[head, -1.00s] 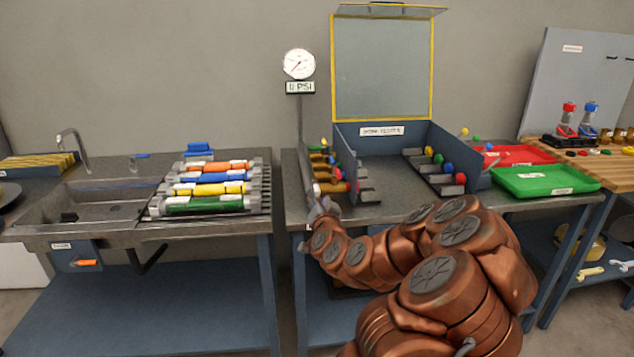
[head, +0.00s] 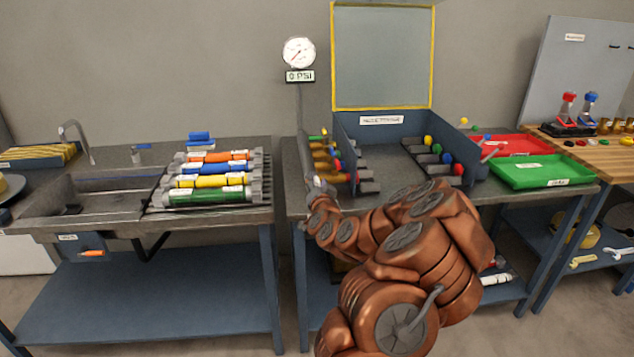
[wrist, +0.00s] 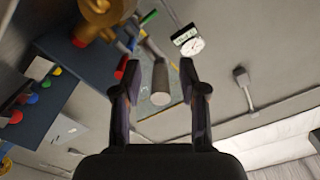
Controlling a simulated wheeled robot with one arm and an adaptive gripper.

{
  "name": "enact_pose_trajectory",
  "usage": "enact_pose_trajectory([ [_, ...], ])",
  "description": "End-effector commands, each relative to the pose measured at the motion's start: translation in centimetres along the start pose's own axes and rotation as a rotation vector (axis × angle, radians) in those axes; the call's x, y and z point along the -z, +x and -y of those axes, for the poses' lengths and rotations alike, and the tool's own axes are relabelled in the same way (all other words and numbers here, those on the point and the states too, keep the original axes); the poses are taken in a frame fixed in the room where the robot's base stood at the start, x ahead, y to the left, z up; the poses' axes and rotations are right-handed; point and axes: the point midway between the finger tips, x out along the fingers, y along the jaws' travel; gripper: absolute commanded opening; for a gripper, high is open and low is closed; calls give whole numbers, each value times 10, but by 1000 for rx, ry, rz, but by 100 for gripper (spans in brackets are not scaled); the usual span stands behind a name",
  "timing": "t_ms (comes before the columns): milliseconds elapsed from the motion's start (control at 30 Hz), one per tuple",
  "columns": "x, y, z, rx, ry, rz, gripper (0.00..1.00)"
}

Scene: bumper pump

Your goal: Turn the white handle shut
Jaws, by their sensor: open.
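In the wrist view, a pale grey-white cylindrical grip on a thin rod, which looks like the white handle (wrist: 161,84), lies between the fingers of my gripper (wrist: 159,68). The fingers are open on both sides of it, and I cannot tell whether either touches it. A brass valve body (wrist: 100,18) is at upper left, with a green handle (wrist: 149,17) and a red handle (wrist: 121,67) near it. In the head view, my gripper (head: 321,186) is at the left front of the tester box, beside the brass valves (head: 324,166). The white handle is not clear there.
A gauge (head: 299,52) with a display that reads about 0 PSI stands on a post behind the valves. The blue tester box (head: 380,125) has its clear lid raised. A rack of coloured cylinders (head: 262,190) is left; red (head: 515,145) and green (head: 528,172) trays are right.

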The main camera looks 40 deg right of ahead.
Motion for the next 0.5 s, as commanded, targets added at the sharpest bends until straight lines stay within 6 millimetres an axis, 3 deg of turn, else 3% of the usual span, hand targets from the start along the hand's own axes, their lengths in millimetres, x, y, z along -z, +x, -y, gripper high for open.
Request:
enact_pose_trajectory([
  [167,0,0,0,1,0,0,42],
  [500,0,0,0,1,0,1,8],
])
